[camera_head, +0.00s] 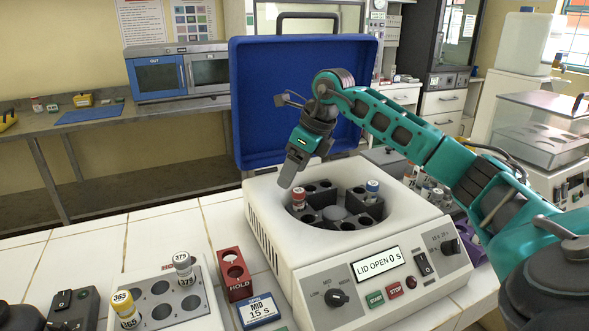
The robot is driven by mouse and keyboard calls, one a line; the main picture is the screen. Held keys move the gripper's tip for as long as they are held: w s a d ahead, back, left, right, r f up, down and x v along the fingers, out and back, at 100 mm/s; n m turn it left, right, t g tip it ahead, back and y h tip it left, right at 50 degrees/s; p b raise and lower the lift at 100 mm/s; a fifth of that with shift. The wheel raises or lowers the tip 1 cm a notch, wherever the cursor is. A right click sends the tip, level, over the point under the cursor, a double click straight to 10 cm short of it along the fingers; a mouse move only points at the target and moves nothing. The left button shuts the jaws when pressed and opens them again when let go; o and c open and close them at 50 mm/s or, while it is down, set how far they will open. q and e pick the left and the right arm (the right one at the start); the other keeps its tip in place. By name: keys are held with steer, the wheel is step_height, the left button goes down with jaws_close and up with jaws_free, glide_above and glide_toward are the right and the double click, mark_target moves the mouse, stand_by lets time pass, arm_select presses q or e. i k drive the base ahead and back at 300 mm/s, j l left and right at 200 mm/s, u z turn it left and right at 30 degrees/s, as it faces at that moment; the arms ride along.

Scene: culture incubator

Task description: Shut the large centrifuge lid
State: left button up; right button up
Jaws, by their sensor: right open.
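The large centrifuge (275,215) stands on the white tiled bench, and its display reads LID OPEN 0 s. Its blue lid (262,105) stands upright at the back of the housing, open, with a dark handle on its top edge. In the bowl, the dark rotor (335,213) holds a red-capped tube (298,198) and a blue-capped tube (372,190). My right gripper (290,172) is open and empty, pointing down above the left rim of the bowl, in front of the lid. My right arm hides part of the lid's right side. My left gripper is out of view.
A grey rack (195,299) with tubes 379 (184,267) and 365 (125,310) stands at the lower left. More tubes stand behind my arm at right.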

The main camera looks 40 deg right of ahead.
mark_target(263, 67)
steer(key=k, duration=1)
